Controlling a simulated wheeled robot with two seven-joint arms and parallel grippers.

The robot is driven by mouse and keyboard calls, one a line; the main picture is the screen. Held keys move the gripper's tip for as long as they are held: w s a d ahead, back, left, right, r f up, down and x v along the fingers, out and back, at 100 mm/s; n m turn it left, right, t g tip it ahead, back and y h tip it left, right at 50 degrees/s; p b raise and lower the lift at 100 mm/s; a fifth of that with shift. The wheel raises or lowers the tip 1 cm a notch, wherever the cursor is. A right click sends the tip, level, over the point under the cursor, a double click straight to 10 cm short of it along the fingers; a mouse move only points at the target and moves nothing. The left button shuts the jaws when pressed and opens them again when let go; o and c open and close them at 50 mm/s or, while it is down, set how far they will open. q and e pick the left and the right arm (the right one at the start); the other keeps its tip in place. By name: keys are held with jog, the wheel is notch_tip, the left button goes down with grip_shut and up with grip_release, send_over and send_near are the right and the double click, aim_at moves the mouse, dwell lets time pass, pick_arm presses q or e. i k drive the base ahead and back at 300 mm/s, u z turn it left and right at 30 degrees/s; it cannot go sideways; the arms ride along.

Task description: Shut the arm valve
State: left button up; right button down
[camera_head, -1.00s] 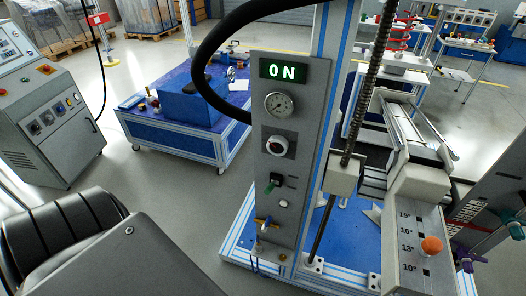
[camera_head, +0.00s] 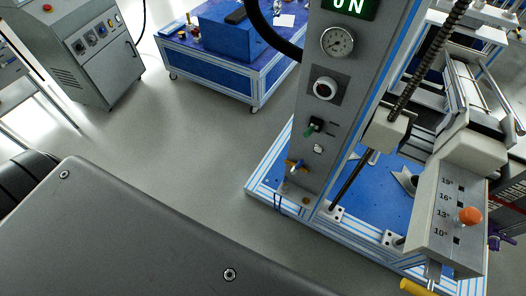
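A small valve with an orange-brown lever (camera_head: 296,165) sits low on the grey control panel (camera_head: 305,125). Its lever lies roughly across the panel. A yellow handle (camera_head: 416,287) on a metal fitting shows at the bottom edge, under the tilted angle-scale box (camera_head: 450,218). I cannot tell which of the two is the arm valve. Neither gripper is in view, and nothing is seen touching either handle.
The blue base (camera_head: 375,188) has a raised rim. Grey floor (camera_head: 200,135) lies open to the left.

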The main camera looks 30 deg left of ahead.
aim_at(295, 169)
jog(key=z, duration=1.75)
jog(key=k, duration=1.6)
jog(key=u, duration=2.3)
jog(key=i, duration=0.5)
jog(key=z, duration=0.05)
